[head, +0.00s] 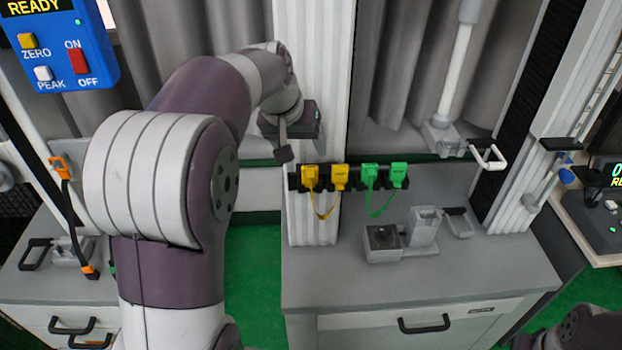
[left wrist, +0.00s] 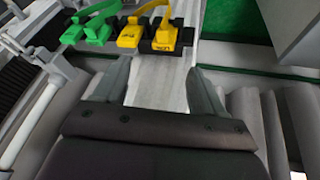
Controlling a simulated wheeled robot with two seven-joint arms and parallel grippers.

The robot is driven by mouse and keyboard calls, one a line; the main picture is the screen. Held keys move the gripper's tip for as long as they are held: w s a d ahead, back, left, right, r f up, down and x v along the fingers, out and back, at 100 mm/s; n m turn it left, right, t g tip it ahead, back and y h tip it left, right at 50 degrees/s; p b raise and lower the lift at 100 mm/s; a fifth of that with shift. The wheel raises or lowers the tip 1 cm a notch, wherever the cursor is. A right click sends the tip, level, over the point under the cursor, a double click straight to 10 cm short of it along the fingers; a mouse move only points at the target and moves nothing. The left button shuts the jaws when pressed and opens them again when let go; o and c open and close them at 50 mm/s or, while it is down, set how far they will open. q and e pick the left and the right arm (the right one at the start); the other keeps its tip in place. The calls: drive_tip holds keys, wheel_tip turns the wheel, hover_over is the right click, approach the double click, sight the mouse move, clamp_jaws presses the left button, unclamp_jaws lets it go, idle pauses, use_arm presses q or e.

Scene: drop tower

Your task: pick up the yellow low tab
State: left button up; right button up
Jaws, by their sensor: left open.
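Two yellow tabs joined by a yellow strap hang on a dark rack on the white column. The one at the far left in the head view looks like the yellow low tab (head: 310,177); it shows at the right of the pair in the left wrist view (left wrist: 167,38), with a small label that seems to read LOW. The other yellow tab (head: 340,176) is beside it, also in the left wrist view (left wrist: 131,34). My left gripper (head: 284,152) is open and empty, just above and left of the rack; its fingers (left wrist: 158,80) are apart, short of the tabs. My right gripper is out of view.
Two green tabs (head: 383,176) with a green strap hang right of the yellow ones on the rack (head: 355,186). A grey fixture (head: 400,240) stands on the bench (head: 330,275) below. A white handle (head: 487,157) sticks out farther right. The bench front is clear.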

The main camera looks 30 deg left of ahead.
sight(309, 168)
use_arm(q)
drive_tip(key=x, duration=0.9)
drive_tip(key=shift+a+f+p, duration=0.2)
drive_tip(key=shift+a+p, duration=0.15)
drive_tip(key=shift+p, duration=0.05)
drive_tip(key=c, duration=1.1)
